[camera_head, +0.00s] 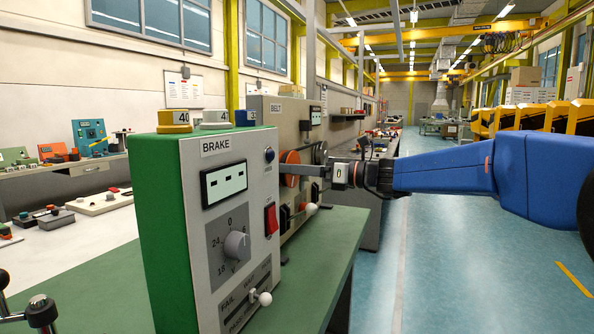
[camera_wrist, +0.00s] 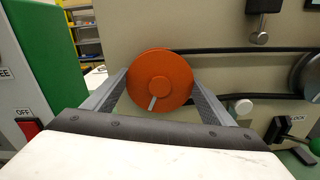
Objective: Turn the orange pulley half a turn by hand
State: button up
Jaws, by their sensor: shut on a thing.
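The orange pulley (camera_wrist: 175,72) is a flat disc with a raised hub on the upright BELT panel. A pale mark on its face points down and slightly left in the wrist view. My gripper (camera_wrist: 160,85) is shut on the pulley, with one finger at its left rim and one at its right. In the head view the pulley (camera_head: 289,160) shows at the panel, partly hidden by my gripper (camera_head: 306,170), which reaches in from the right.
A black belt (camera_wrist: 250,50) runs from the pulley to a grey wheel (camera_wrist: 308,76) at right. The green and grey BRAKE box (camera_head: 215,230) stands close on the left, with a red switch (camera_head: 271,219) and a knob. The blue floor (camera_head: 450,250) is clear.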

jog(key=shift+f, duration=0.15)
jog(key=o, duration=1.1)
jog(key=shift+c, duration=0.2)
jog(key=shift+d, duration=0.1)
jog(key=v, duration=1.7)
jog(key=shift+s+d, duration=0.1)
